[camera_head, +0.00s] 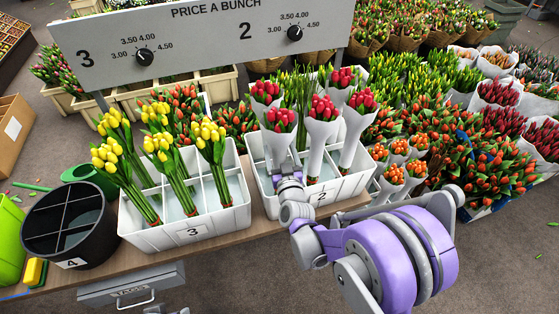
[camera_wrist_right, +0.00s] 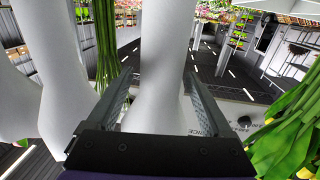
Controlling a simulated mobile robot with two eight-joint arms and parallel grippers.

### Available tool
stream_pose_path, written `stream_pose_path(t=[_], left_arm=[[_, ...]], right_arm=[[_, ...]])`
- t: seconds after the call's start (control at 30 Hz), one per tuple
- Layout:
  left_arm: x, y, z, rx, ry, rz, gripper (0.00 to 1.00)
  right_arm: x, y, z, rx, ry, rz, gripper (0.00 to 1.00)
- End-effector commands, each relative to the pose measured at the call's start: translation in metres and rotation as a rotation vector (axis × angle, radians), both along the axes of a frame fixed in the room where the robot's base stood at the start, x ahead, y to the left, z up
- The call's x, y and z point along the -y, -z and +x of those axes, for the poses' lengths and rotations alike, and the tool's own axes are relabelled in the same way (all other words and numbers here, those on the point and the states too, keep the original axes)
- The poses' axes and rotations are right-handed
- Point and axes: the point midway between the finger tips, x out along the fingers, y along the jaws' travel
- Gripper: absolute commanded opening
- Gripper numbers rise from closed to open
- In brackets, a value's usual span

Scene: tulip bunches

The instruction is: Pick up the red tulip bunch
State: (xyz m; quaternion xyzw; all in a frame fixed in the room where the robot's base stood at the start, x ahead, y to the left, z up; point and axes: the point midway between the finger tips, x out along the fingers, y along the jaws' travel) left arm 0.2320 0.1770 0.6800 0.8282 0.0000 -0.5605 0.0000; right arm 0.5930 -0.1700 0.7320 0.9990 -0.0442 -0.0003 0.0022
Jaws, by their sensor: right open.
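Several red tulip bunches in white paper wraps stand in the white crate (camera_head: 340,189) marked 2. The front-left red tulip bunch (camera_head: 278,121) is right above my right gripper (camera_head: 289,178), which reaches in low at the crate's front. In the right wrist view, my right gripper (camera_wrist_right: 160,78) is open, with one finger on each side of a white wrap (camera_wrist_right: 162,45). The flower heads are outside that view. Whether the fingers touch the wrap I cannot tell. My left gripper is not in view.
The white crate (camera_head: 196,232) marked 3 holds yellow tulips on the left. A black round container (camera_head: 70,225) marked 4 and a green watering can (camera_head: 92,178) stand further left. The price board (camera_head: 200,45) rises behind. Other wraps (camera_wrist_right: 62,75) crowd the gripper's left.

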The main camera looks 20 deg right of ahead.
Motion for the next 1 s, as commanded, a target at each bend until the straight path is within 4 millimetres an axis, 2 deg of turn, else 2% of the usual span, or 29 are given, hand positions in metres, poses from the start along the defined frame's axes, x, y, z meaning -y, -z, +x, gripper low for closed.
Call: stream_pose_path(t=[0.23, 0.27, 0.7, 1.0], left_arm=[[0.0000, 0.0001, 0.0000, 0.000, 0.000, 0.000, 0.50], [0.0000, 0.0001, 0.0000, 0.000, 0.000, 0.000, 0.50], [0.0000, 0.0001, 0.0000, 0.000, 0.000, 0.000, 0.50], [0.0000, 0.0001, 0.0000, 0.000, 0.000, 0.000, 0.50]], right_arm=[[0.0002, -0.0004, 0.0023, 0.000, 0.000, 0.000, 0.85], [0.0001, -0.0003, 0.0023, 0.000, 0.000, 0.000, 0.81], [0.0000, -0.0003, 0.0021, 0.000, 0.000, 0.000, 0.02], [0.0001, -0.0007, 0.0021, 0.001, 0.000, -0.001, 0.00]])
